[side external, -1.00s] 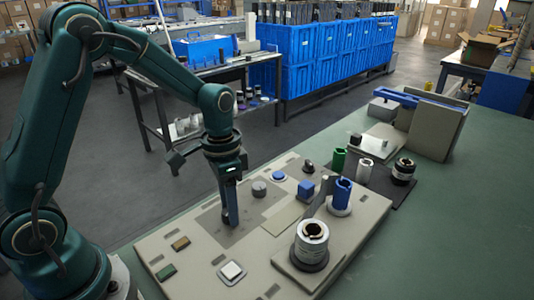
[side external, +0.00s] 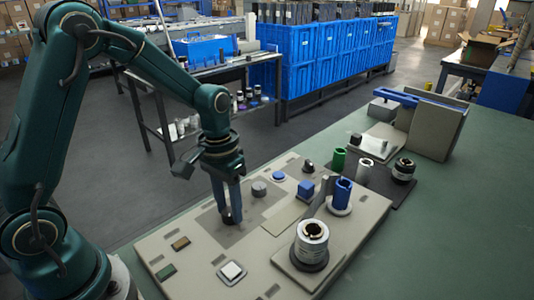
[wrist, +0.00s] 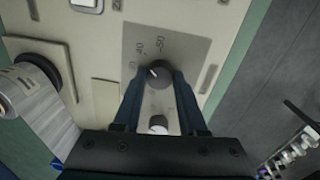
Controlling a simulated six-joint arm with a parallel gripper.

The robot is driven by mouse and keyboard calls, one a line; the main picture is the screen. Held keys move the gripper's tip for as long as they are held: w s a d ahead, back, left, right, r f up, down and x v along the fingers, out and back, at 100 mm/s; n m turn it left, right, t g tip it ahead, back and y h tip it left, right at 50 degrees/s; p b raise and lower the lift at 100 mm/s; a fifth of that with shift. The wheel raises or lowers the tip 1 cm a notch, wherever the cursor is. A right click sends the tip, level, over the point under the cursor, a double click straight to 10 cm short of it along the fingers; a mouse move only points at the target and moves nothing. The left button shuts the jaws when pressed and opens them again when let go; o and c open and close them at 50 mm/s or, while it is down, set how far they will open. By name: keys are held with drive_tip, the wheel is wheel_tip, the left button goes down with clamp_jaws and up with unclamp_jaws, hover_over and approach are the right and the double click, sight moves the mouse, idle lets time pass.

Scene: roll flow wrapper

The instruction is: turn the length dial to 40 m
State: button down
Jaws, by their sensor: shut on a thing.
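The length dial (wrist: 158,76) is a dark grey round knob with a white pointer mark, on a grey scale plate (wrist: 187,48). The numbers 40 and 50 are readable beside it; a third, to the left, is only partly readable. The pointer mark faces the upper left, on the side of the 40; its exact alignment is hard to tell. My gripper (wrist: 160,82) is shut on the dial, one blue finger on each side. In the side view my gripper (side external: 228,217) points down at the panel, and its fingertips mostly hide the dial.
A lighter grey knob (side external: 259,188) is behind my gripper on the beige panel (side external: 205,262). A white button (side external: 232,272) is in front.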

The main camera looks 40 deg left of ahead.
sight(229, 210)
drive_tip(key=shift+c, duration=2.3)
unclamp_jaws()
drive_tip(key=shift+a+r, duration=0.15)
drive_tip(key=shift+r, duration=2.45)
